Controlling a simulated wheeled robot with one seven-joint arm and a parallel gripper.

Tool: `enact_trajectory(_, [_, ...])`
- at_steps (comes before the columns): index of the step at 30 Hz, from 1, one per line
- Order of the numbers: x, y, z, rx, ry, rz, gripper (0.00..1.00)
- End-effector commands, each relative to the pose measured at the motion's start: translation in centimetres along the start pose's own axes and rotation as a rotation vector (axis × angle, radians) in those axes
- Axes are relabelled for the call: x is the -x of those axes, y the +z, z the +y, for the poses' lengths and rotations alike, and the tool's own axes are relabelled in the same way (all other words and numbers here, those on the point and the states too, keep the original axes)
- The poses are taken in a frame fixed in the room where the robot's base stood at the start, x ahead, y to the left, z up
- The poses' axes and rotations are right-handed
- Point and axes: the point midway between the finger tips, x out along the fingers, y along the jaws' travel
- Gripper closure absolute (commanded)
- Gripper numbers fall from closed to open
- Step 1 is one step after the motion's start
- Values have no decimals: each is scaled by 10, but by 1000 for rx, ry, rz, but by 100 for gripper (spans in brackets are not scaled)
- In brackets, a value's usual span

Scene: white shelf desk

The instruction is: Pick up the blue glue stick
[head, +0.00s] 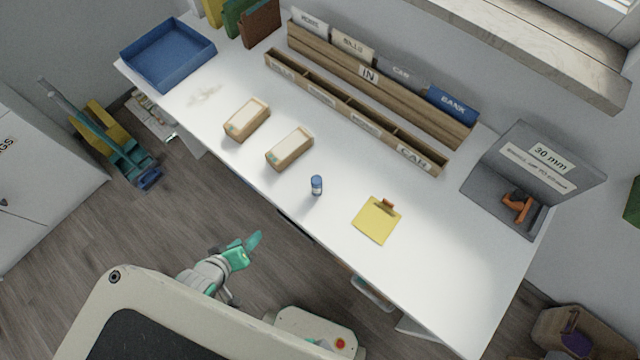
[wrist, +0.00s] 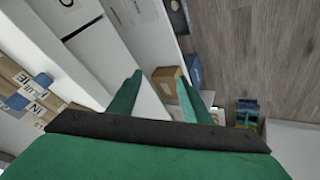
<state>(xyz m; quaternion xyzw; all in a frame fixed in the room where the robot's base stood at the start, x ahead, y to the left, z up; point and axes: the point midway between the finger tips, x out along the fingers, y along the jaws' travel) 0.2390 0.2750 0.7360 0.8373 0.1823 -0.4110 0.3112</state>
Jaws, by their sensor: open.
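The blue glue stick (head: 316,185) stands upright near the front edge of the white desk (head: 450,240) in the head view. It has a blue cap and a pale label. My gripper (head: 254,241) is in front of the desk, lower left of the glue stick and well apart from it. In the wrist view my gripper (wrist: 160,92) has its two green fingers spread with nothing between them. I cannot make out the glue stick in the wrist view.
Two small boxes (head: 289,149) (head: 246,119) stand left of the glue stick. A yellow notepad (head: 377,221) lies to its right. A wooden organiser (head: 350,113) with folders runs along the back. A blue tray (head: 167,54) is at the far left, a grey stand (head: 525,175) at the right.

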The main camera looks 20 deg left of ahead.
Motion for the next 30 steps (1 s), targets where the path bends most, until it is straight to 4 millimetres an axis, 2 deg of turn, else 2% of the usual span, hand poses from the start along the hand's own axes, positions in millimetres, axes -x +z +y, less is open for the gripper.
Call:
enact_trajectory(1, [-5,-26,-7,73,-31,-29,55])
enact_trajectory(3, [-7,-54,-12,193,-73,-69,55])
enact_trajectory(6, [-7,-88,-10,337,-116,-117,55])
enact_trajectory(12, [0,-136,12,561,-175,-197,55])
enact_trajectory(16, [9,-161,30,687,-205,-247,55])
enact_trajectory(26, [6,-154,116,553,-261,-357,55])
enact_trajectory(30, [9,-148,159,481,-296,-400,55])
